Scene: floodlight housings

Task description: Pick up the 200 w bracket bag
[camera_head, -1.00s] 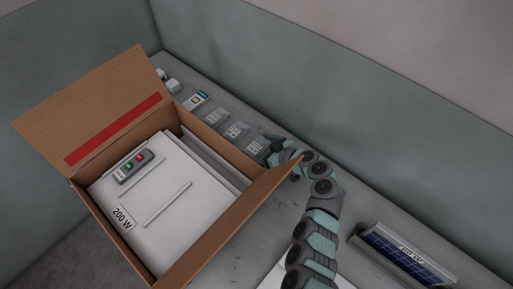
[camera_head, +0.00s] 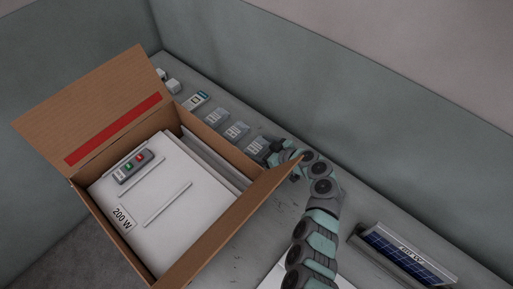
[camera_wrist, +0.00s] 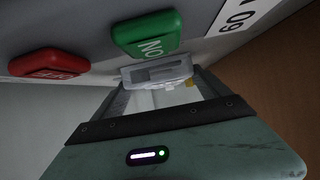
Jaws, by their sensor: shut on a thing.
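Several small grey bags with pale labels lie in a row on the bench behind the open carton. The nearest bag (camera_head: 257,146) is beside my gripper (camera_head: 274,151), at the right end of the row. The label print is too small to read, so I cannot tell the wattage. In the wrist view, a pale, partly see-through bag (camera_wrist: 158,72) is at the end of my gripper, which is shut on it.
The open cardboard carton (camera_head: 110,228) holds a white panel (camera_head: 170,205) marked 200 W and a grey remote (camera_head: 133,166). A solar panel (camera_head: 405,254) lies at right. In the wrist view, red (camera_wrist: 48,63) and green (camera_wrist: 147,33) buttons are close by.

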